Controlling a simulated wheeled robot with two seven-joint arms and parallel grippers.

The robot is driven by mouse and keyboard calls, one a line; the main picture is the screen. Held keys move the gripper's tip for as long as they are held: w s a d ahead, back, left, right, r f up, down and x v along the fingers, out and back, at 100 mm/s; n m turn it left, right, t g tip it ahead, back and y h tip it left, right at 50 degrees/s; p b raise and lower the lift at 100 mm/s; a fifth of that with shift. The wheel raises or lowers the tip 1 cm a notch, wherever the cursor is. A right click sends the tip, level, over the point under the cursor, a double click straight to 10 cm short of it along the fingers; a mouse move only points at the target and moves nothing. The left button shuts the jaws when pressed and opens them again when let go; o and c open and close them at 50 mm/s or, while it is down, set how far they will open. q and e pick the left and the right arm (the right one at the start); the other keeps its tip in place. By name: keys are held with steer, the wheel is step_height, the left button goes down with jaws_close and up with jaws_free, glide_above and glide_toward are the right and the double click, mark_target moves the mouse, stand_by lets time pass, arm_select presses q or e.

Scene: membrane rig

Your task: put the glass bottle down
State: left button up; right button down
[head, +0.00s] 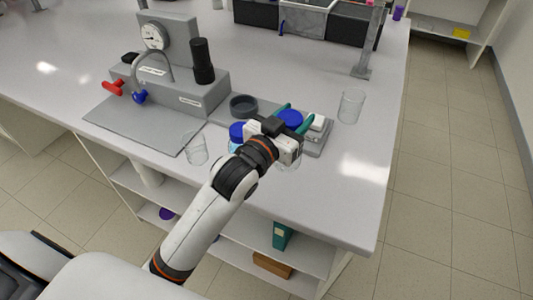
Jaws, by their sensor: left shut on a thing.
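My left gripper (294,119) reaches in over the bench's front edge. Its green fingers are shut on a glass bottle with a blue cap (290,118). The gripper body hides most of this bottle, so I cannot tell whether its base touches anything. A second blue-capped bottle (237,131) stands just left of the gripper, partly hidden by my arm. My right gripper is not in view.
A grey tray (323,137) with a dark round dish (243,106) lies around the gripper. Clear beakers stand to the left (195,148) and right (350,106). The gauge rig (185,95) is at back left. The bench (365,180) is clear at front right.

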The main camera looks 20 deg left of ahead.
arm_select(q)
step_height(320, 180, down, 7)
steer(key=shift+f, duration=0.3)
steer(key=shift+f, duration=0.15)
steer(key=o, duration=1.1)
